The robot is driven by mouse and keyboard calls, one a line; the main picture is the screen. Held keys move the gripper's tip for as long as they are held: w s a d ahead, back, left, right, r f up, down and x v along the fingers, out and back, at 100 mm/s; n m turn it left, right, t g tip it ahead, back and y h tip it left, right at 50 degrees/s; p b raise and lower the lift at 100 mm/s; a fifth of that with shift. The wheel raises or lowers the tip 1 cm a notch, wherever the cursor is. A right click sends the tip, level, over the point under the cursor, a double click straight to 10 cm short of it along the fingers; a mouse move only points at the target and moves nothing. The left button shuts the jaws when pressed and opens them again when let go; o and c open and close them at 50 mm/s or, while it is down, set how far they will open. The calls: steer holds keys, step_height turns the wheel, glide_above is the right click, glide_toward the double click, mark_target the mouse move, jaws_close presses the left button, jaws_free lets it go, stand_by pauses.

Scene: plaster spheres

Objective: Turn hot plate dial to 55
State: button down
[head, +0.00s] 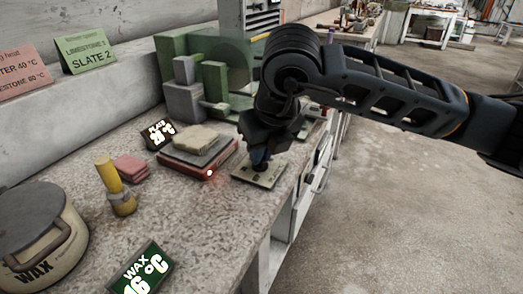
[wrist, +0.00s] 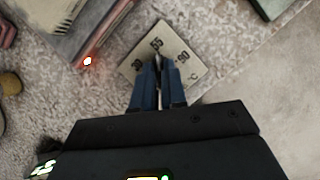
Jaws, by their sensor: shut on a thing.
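The dial plate (head: 270,181) is a pale square on the bench, right of the hot plate (head: 191,160). In the wrist view the dial plate (wrist: 172,38) shows marks that look like 30, 55 and 90, with °C at the right. My gripper (head: 261,158) points down over its middle. In the wrist view my gripper (wrist: 158,66) has its blue fingers shut on the dial knob. The hot plate carries a pale stone slab (head: 193,139) and shows a lit red lamp.
A plate temperature display (head: 157,133) stands behind the hot plate; its digits are hard to read. A yellow-handled tool (head: 115,188), pink blocks (head: 132,167), a wax pot (head: 30,225) and a wax display (head: 140,268) stand left. Green machinery (head: 212,82) stands behind. The bench edge is close right.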

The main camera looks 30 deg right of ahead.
steer(key=c, duration=1.2)
jaws_free()
steer(key=shift+v, duration=3.9)
